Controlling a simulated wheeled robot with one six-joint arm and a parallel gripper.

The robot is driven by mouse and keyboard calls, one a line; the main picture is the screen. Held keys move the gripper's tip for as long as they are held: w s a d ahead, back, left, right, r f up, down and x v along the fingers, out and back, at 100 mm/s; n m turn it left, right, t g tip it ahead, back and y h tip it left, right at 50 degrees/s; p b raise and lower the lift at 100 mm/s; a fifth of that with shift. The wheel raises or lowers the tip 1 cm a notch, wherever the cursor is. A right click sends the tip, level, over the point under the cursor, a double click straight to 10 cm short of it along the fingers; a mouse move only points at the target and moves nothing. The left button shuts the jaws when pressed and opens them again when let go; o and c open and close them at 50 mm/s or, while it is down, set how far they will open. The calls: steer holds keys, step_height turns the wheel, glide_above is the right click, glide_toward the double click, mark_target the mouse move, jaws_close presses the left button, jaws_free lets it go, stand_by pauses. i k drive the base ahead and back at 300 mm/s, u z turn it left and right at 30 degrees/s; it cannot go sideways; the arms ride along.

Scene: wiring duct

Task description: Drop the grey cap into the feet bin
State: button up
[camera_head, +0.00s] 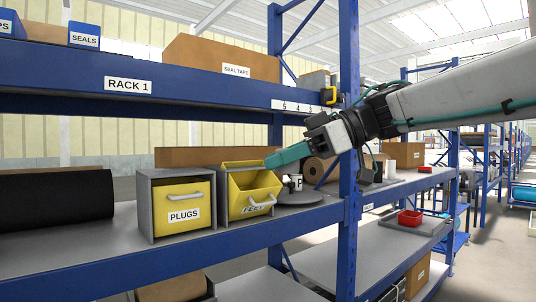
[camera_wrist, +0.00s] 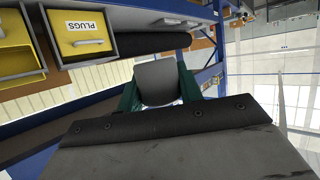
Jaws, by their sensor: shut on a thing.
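My gripper (camera_head: 274,160) has green fingers and is shut on the grey cap (camera_wrist: 160,82), which shows between the fingers in the wrist view. In the head view I cannot make out the cap at the fingertips. The feet bin (camera_head: 236,207) is a yellow drawer labelled FEET, open at the top and tipped forward on the shelf. In the head view my fingertips overlap its upper right rim; I cannot tell how far apart in depth they are. A yellow bin at the left edge of the wrist view (camera_wrist: 14,65) appears to be the feet bin.
The closed PLUGS bin (camera_head: 176,208) stands left of the feet bin in a grey housing. A blue rack upright (camera_head: 348,200) stands to the right, near my arm. A black roll (camera_head: 55,200) lies at left. A shelf beam (camera_head: 190,92) runs above.

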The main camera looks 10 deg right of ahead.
mark_target(251, 193)
steer(key=i, duration=0.95)
steer(key=z, duration=0.05)
